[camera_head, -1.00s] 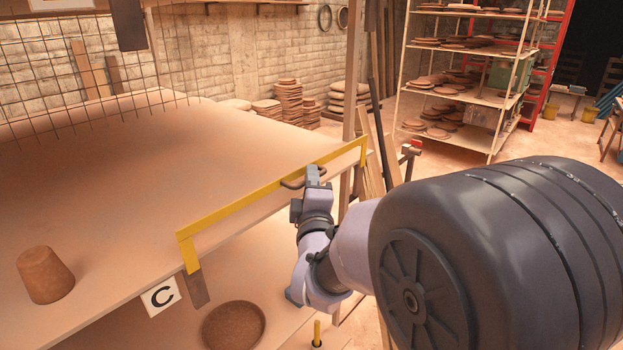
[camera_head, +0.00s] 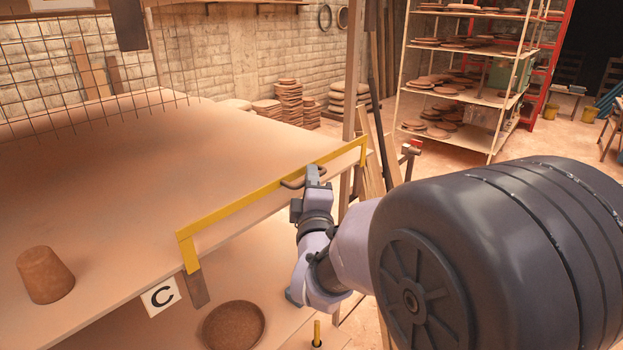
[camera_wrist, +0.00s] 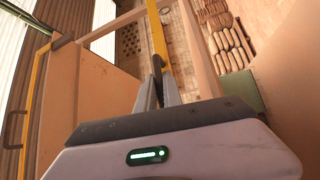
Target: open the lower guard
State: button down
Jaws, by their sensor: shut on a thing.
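The lower guard is a yellow frame (camera_head: 235,205) along the front edge of the bench, with short legs bent down at both ends. A dark loop handle (camera_head: 292,184) sits on its long bar, right of the middle. My gripper (camera_head: 313,172) is at this handle, and its fingers hide part of it. In the wrist view the two fingers (camera_wrist: 158,92) close on the dark handle (camera_wrist: 156,66), with a yellow bar (camera_wrist: 158,30) just beyond.
A clay pot (camera_head: 45,275) stands on the bench top (camera_head: 150,160) at left. A brown round dish (camera_head: 233,326) and a short yellow post (camera_head: 317,333) are below the bench edge. A wire mesh (camera_head: 90,70) hangs at the back left. A shelf rack (camera_head: 402,90) stands behind.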

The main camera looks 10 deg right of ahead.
notch_tip(320, 180, down, 8)
jog(key=b, duration=1)
jog(key=c, duration=1.5)
grip_release()
jog(key=shift+f, duration=0.1)
